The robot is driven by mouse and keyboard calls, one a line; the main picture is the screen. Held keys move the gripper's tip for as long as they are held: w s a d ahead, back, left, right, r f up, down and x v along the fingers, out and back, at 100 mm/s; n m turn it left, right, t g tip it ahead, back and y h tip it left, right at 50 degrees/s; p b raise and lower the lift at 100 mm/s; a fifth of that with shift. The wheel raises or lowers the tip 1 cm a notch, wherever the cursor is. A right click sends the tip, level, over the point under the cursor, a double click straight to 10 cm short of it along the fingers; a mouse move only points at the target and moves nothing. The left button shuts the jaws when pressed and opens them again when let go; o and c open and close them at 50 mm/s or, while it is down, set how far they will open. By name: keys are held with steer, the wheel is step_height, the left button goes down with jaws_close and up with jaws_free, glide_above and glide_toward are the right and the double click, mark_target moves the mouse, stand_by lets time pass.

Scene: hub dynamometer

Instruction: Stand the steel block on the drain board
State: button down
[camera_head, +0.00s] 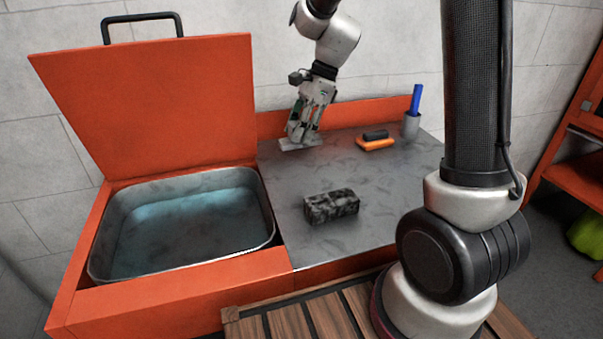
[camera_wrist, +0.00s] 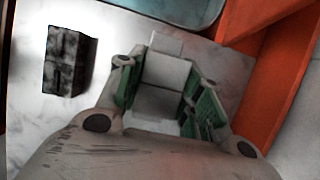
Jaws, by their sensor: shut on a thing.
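My gripper (camera_head: 303,135) is low over the back left part of the grey drain board (camera_head: 285,215). It is shut on a plain light grey block, which I take for the steel block (camera_head: 301,144). In the wrist view the steel block (camera_wrist: 165,72) sits between the two green-sided fingers (camera_wrist: 160,100), and its end reaches past them. I cannot tell whether its underside touches the board. A dark, mottled block (camera_head: 331,206) lies on the board nearer the front; it shows at the left of the wrist view (camera_wrist: 68,60).
A basin of water (camera_head: 190,215) lies left of the board, with its orange lid (camera_head: 160,105) raised. An orange and black brush-like thing (camera_head: 376,141) and a grey cup (camera_head: 411,126) with a blue item stand at the back right. The board's right front is clear.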

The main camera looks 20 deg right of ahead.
step_height(320, 180, down, 10)
steer(key=shift+r, duration=0.1)
stand_by(0.4)
steer(key=c, duration=1)
jaws_free()
steer(key=shift+o, duration=0.2)
